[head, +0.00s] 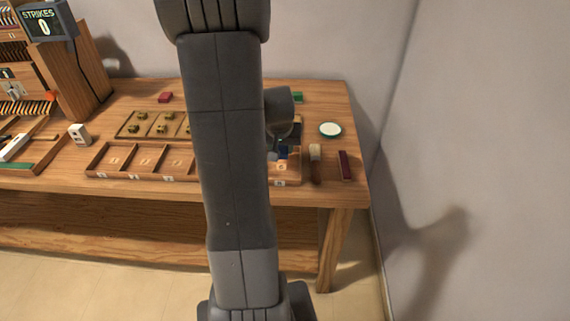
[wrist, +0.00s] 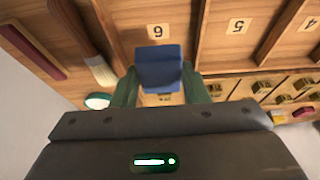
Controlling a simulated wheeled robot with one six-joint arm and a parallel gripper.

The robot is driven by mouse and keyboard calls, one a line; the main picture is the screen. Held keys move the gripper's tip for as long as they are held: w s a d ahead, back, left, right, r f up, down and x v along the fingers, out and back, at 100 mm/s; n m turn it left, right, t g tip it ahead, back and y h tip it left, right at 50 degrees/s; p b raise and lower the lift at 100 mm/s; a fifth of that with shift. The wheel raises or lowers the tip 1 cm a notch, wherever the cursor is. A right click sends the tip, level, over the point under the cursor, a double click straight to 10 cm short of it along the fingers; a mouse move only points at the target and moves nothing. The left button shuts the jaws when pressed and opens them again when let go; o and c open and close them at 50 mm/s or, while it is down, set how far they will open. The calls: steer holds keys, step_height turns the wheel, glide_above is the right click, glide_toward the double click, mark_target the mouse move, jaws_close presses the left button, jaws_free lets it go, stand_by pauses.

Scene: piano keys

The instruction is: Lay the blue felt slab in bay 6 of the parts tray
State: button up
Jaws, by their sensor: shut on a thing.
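The blue felt slab (wrist: 160,68) is between the green fingers of my gripper (wrist: 160,80), which is shut on it. The slab is over bay 6 of the parts tray, just below the number 6 label (wrist: 158,32) in the wrist view. I cannot tell whether it touches the bay floor. In the head view the parts tray (head: 130,177) lies along the table's front, and my arm hides its middle. The blue slab (head: 283,152) shows small at the tray's right end, beside my dark gripper.
A brush (head: 315,165), a dark red bar (head: 345,165) and a round white dish (head: 330,130) lie right of the tray. Behind the tray is a shallow tray with brass parts (head: 150,125). Bay 5 (wrist: 235,45) beside bay 6 looks empty. A wall stands at the right.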

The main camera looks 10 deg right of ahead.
mark_target(281, 158)
steer(key=shift+f, duration=2.85)
steer(key=shift+f+b, duration=0.15)
steer(key=shift+b, duration=0.25)
steer(key=o, duration=0.9)
steer(key=shift+o, duration=0.2)
steer(key=shift+s+r, duration=0.15)
steer(key=shift+r, duration=0.55)
steer(key=p+v, duration=0.1)
steer(key=v, duration=1)
steer(key=shift+s+a+f, duration=0.1)
steer(key=shift+s, duration=0.05)
